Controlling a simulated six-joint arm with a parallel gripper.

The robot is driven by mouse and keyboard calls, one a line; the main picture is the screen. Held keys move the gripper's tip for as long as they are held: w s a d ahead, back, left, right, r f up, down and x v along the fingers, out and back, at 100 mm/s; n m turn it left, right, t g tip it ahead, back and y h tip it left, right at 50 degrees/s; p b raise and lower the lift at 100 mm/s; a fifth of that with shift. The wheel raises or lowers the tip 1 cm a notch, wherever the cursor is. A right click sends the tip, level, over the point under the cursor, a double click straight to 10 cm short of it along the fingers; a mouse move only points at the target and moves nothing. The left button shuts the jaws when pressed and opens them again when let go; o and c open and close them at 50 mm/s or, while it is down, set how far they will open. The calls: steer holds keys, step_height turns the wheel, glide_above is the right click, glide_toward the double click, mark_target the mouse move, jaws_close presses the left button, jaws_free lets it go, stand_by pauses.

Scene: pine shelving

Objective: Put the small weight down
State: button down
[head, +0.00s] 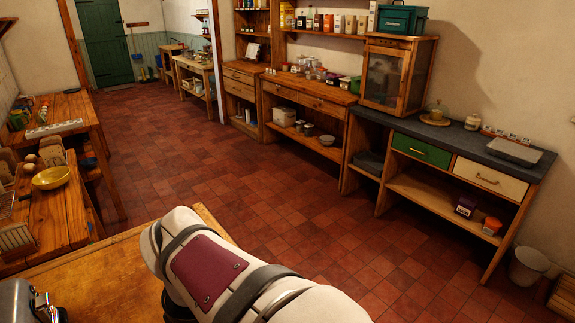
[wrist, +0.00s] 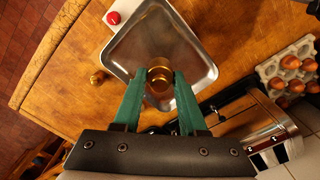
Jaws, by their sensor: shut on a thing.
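My gripper (wrist: 160,78), with green fingers, is shut on a brass weight (wrist: 160,72) in the wrist view. The weight is over a shallow square metal pan (wrist: 134,58); I cannot tell whether it touches the pan. A brassy patch beside it on the pan may be a reflection. A smaller brass piece (wrist: 97,78) stands on the wooden top, left of the pan. In the head view my pale arm fills the bottom middle, and the gripper and weight are hidden.
A white part with a red button (wrist: 113,18) shows at the pan's upper left corner. An egg tray (wrist: 288,70) and a metal toaster-like appliance (wrist: 262,128) stand on the right. The wooden worktop (wrist: 75,62) is largely clear on the left, where its edge drops to floor tiles.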

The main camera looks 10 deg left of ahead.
steer(key=w+d+r, duration=0.3)
steer(key=d+r, duration=0.3)
steer(key=d, duration=0.4)
steer(key=w+a+f, duration=0.1)
steer(key=w+f, duration=0.2)
steer(key=w, duration=0.3)
steer(key=w+a+f, duration=0.2)
steer(key=w+f, duration=0.1)
steer(key=w, duration=0.3)
steer(key=w+f, duration=1.1)
steer(key=f, duration=0.1)
steer(key=a+f, duration=0.2)
steer(key=a, duration=0.2)
steer(key=a+f, duration=0.2)
steer(key=a, duration=0.1)
steer(key=a+f, duration=0.2)
steer(key=a, duration=0.2)
steer(key=shift+s+a+f, duration=0.2)
steer(key=shift+a+f, duration=0.1)
steer(key=shift+f, duration=2)
steer(key=shift+f, duration=0.1)
steer(key=shift+c, duration=2.3)
jaws_free()
steer(key=shift+f, duration=0.1)
